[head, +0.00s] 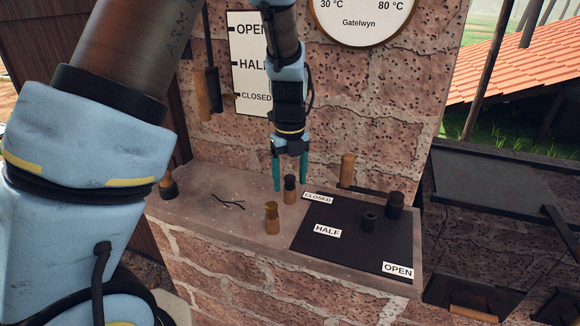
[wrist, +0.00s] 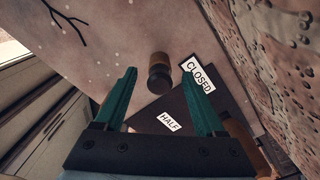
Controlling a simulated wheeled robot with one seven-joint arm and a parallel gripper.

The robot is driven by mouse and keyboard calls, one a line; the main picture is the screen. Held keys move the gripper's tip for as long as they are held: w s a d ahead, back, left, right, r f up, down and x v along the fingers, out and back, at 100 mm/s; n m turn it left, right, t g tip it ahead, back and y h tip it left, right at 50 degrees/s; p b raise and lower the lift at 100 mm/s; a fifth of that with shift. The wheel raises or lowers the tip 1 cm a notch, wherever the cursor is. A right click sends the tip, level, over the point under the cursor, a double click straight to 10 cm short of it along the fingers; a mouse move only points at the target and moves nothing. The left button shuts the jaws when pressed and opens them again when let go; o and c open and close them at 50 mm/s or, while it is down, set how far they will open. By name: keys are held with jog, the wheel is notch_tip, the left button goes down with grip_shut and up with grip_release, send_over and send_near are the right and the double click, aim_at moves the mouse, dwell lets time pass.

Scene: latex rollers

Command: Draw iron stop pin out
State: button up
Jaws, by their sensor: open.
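My gripper (head: 290,180) points down over the stone ledge with its two teal fingers apart and nothing held. A small upright peg with a brown lower part and a dark top (head: 290,189) stands on the ledge just below the fingertips. In the wrist view this dark-topped peg (wrist: 159,76) lies between the fingers (wrist: 160,66); I cannot tell how far below. A dark short cylinder (head: 369,220) and a taller dark knob (head: 395,204) stand on the black plate (head: 340,250). I cannot tell for sure which piece is the iron stop pin.
A brass-coloured peg (head: 271,218) stands in front of the dark-topped one. An upright wooden handle (head: 347,170) stands behind the plate by the brick wall (head: 370,110). Thin dark twigs (head: 229,202) and another small knob (head: 168,186) lie left. The plate bears CLOSED, HALF and OPEN labels.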

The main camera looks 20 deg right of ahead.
aim_at(290, 176)
jog(key=shift+f, duration=0.1)
grip_shut()
dwell(1.1)
jog(key=shift+r+p, duration=0.45)
jog(key=shift+r, duration=0.3)
dwell(0.6)
jog(key=shift+r+p, duration=2.3)
jog(key=shift+r, duration=1.1)
